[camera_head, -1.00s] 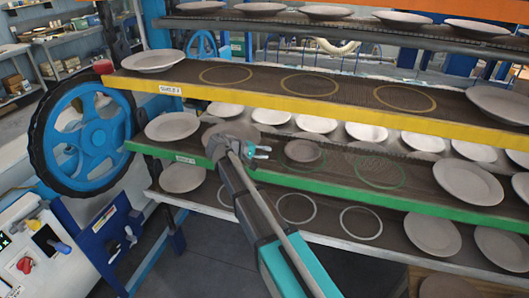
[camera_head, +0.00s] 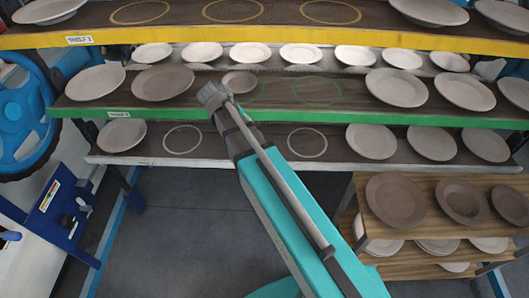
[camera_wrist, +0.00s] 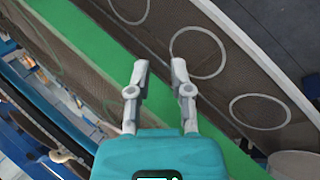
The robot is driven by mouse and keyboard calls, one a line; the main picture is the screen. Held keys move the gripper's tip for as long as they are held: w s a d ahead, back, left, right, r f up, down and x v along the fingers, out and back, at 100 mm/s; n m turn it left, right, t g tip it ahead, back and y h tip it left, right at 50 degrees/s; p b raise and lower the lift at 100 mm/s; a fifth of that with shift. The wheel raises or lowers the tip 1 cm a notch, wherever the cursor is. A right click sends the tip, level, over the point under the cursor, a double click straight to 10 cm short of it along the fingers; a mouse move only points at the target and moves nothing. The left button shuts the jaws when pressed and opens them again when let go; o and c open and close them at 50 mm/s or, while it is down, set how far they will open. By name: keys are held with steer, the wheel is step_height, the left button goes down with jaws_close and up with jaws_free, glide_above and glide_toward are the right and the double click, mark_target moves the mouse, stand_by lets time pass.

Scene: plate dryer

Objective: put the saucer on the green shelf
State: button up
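The green shelf (camera_head: 345,118) runs across the head view below the yellow one. A small grey-brown saucer (camera_head: 239,81) lies flat on it, at a green ring and right of two larger plates. The green ring (camera_head: 316,91) to its right is empty. My gripper is in front of the green shelf's edge, just below and left of the saucer in the head view; its fingers are hidden there. In the wrist view my gripper (camera_wrist: 157,72) is open, with nothing between its fingers, over the green edge. The saucer does not show in the wrist view.
The yellow shelf (camera_head: 300,38) is above, and a lower shelf (camera_head: 240,160) with plates and empty white rings is below. A wooden rack (camera_head: 440,175) with brown dishes stands at right. A blue wheel (camera_head: 25,120) is at left. The floor in front is clear.

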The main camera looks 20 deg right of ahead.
steer(key=s+d+f+m+y, duration=0.1)
steer(key=s+y, duration=0.2)
steer(key=s, duration=0.3)
steer(key=s+d+f+m+g+y, duration=0.1)
steer(key=s+d+y, duration=0.1)
steer(key=s, duration=0.5)
steer(key=shift+d+f+m+g+y, duration=0.3)
steer(key=shift+f+y, duration=0.1)
steer(key=shift+y, duration=0.2)
step_height(320, 180, down, 2)
steer(key=shift+f+b, duration=0.15)
steer(key=shift+b, duration=1.05)
steer(key=shift+a, duration=0.1)
